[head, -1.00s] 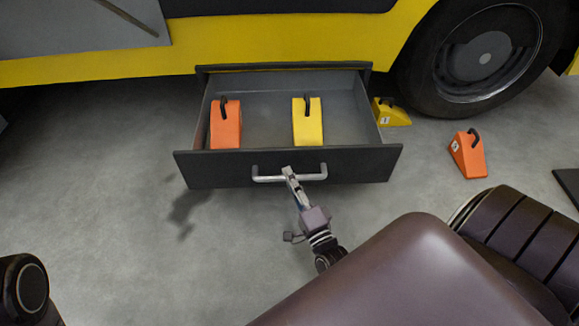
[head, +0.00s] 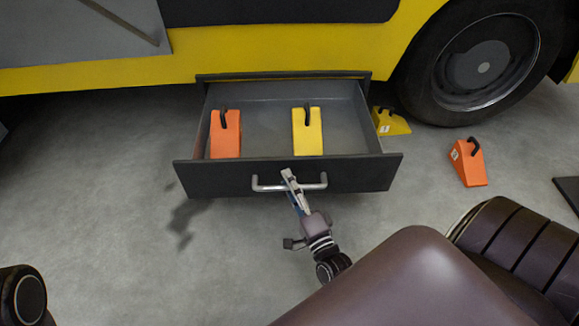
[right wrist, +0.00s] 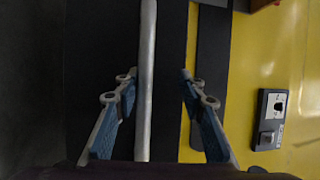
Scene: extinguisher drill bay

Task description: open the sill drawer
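The sill drawer (head: 225,180) is a dark grey drawer under the yellow vehicle, and it stands pulled far out. Its pale bar handle (head: 318,182) is on the front face and also runs upright through the right wrist view (right wrist: 147,80). My right gripper (head: 288,175) is at the middle of the handle. In the right wrist view its two fingers (right wrist: 159,73) are apart, one on each side of the bar, with a gap that is wider on the right. My left gripper is out of view.
An orange chock (head: 225,135) and a yellow chock (head: 307,133) stand in the drawer. Another yellow chock (head: 392,122) is beside the wheel (head: 480,70), and another orange chock (head: 468,165) is on the floor at right. The floor left of the drawer is clear.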

